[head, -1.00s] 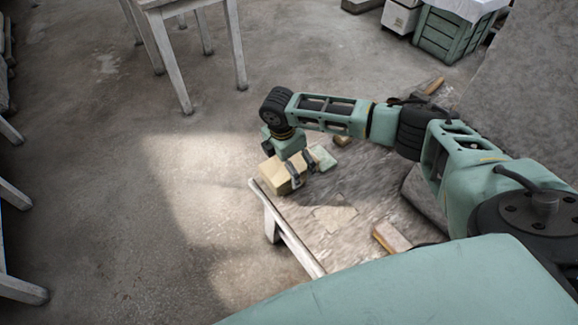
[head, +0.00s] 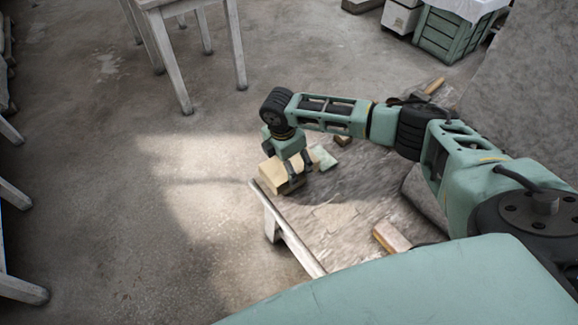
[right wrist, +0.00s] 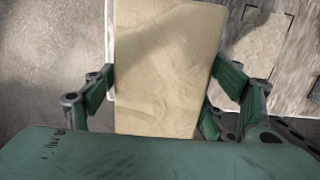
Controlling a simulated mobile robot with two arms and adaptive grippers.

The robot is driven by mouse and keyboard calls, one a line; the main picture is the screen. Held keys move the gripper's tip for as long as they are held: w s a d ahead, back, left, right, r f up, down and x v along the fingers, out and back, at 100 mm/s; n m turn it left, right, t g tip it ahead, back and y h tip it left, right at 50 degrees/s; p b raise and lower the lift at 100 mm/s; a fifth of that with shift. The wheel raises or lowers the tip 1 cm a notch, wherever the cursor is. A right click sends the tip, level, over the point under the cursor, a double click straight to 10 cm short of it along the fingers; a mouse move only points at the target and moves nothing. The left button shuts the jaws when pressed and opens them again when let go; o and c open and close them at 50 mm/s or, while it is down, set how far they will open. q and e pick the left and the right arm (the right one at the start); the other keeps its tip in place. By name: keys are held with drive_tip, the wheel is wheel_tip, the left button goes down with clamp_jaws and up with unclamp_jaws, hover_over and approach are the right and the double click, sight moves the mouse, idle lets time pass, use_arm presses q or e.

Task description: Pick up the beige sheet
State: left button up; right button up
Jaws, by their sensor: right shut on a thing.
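The beige sheet (head: 271,174) is at the table's far left corner, where it looks like a flat rectangular piece. My right gripper (head: 298,174) is over its right part in the head view. In the right wrist view the sheet (right wrist: 165,70) stands between the fingers of my right gripper (right wrist: 165,88), which touch its left and right edges. The gripper is shut on it. The sheet's lower end is hidden behind the green gripper body. I cannot tell whether the sheet is clear of the table. My left gripper is not in view.
A pale flat patch (head: 335,215) and a brick-like block (head: 390,237) are nearer on the worn table (head: 300,222). Open floor lies left.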

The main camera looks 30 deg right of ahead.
drive_tip(key=shift+w+r, duration=0.1)
drive_tip(key=shift+r, duration=0.45)
wheel_tip(320, 180, up, 3)
drive_tip(key=s+d+r, duration=0.7)
drive_tip(key=d, duration=0.3)
drive_tip(key=s+a+r+m, duration=0.3)
drive_tip(key=a+r+m, duration=0.1)
drive_tip(key=a+m, duration=0.1)
drive_tip(key=s+a+r+m+g+y, duration=0.1)
drive_tip(key=s+a+r+m, duration=0.2)
drive_tip(key=a+m, duration=0.3)
drive_tip(key=s+a+r+m, duration=0.4)
drive_tip(key=a+m, duration=0.2)
drive_tip(key=m, duration=0.2)
drive_tip(key=shift+a+r+m+g, duration=0.25)
drive_tip(key=shift+r+m+g, duration=0.05)
drive_tip(key=shift+s+f, duration=0.1)
drive_tip(key=shift+w, duration=0.2)
